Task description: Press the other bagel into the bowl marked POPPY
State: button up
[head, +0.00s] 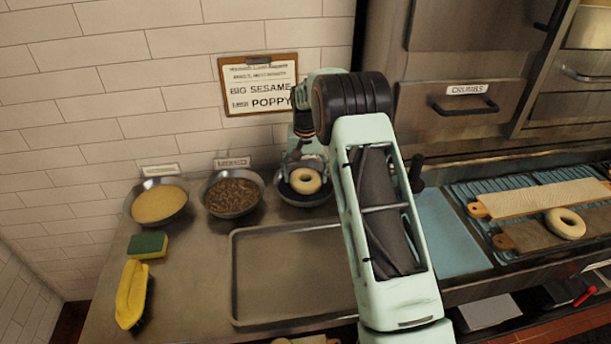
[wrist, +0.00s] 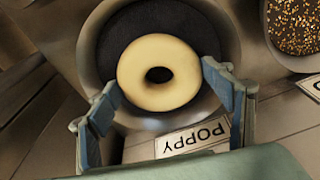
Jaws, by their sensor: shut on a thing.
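My gripper (head: 304,163) is shut on a pale bagel (head: 301,184) at the POPPY bowl (head: 289,197). In the wrist view, the fingers (wrist: 160,80) sit on either side of the bagel (wrist: 184,83). Dark seed fills the bowl behind it, and the card marked POPPY (wrist: 193,137) is beside the rim. I cannot tell whether the bagel touches the seed. Another plain bagel (head: 554,222) lies on a board at the right. A clipboard (head: 258,84) on the wall reads BIG SESAME and POPPY.
A tan-filled bowl (head: 159,201) and a mixed brown-seed bowl (head: 231,194) stand to the left. An empty tray (head: 285,275) lies in front. A sponge (head: 148,245) and a yellow item (head: 131,294) are at left. Boards (head: 520,202) rest on the right rack. A CRUMBS drawer (head: 466,103) is behind.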

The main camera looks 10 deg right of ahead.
jog(key=shift+r, duration=0.15)
dwell(0.4)
notch_tip(320, 180, up, 10)
jog(key=p, duration=0.5)
jog(key=shift+p, duration=0.3)
dwell(0.6)
